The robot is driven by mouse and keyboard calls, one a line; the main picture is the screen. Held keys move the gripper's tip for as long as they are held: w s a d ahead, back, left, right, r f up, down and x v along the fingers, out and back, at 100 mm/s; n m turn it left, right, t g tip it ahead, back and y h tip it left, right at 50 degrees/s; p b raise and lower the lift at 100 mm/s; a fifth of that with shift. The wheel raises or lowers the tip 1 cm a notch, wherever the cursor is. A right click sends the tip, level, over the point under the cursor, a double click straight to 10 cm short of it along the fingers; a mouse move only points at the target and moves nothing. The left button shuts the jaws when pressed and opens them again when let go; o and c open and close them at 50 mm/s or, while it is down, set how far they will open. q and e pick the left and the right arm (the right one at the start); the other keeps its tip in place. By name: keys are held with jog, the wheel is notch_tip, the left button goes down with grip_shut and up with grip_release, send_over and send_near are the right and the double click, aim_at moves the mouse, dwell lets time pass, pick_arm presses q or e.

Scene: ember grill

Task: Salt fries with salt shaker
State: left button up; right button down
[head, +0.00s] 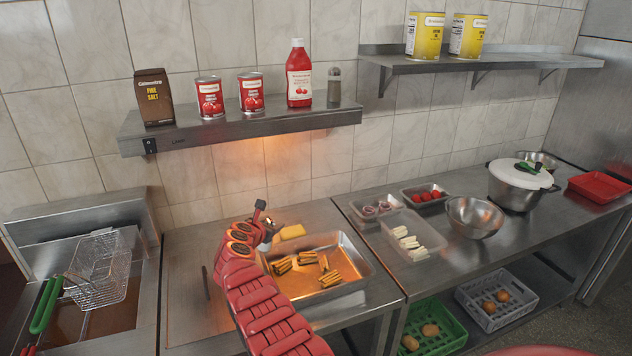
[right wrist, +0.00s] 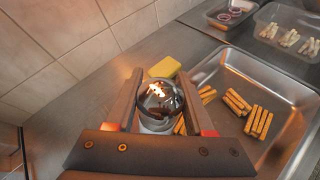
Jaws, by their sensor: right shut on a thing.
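My right gripper (head: 264,226) comes in on a red arm over the left edge of the metal tray. It is shut on the salt shaker, whose shiny rounded metal top (right wrist: 160,100) shows between the fingers in the right wrist view. The shaker's lower part is mostly hidden, and I cannot tell its exact tilt. The fries (head: 329,278) lie in separate small bundles in the metal tray (head: 361,262). In the right wrist view, fries (right wrist: 258,121) lie right of the held shaker, some partly behind the gripper. My left gripper is not in view.
A yellow block (head: 292,231) lies behind the tray. A shelf (head: 240,126) above holds a salt box (head: 154,97), cans, a red bottle (head: 299,75) and another shaker (head: 334,85). A fryer basket (head: 100,268) is left; food containers (head: 420,248) and a pot (head: 515,188) are right.

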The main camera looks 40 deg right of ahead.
jog(key=s+d+r+m+g+h+p, duration=0.1)
jog(key=s+d+r+g, duration=0.3)
jog(key=d+r, duration=0.8)
jog(key=shift+s+r+h+p, duration=0.5)
jog(key=shift+s+h+p, duration=0.35)
jog(key=shift+s, duration=0.35)
jog(key=shift+f, duration=0.1)
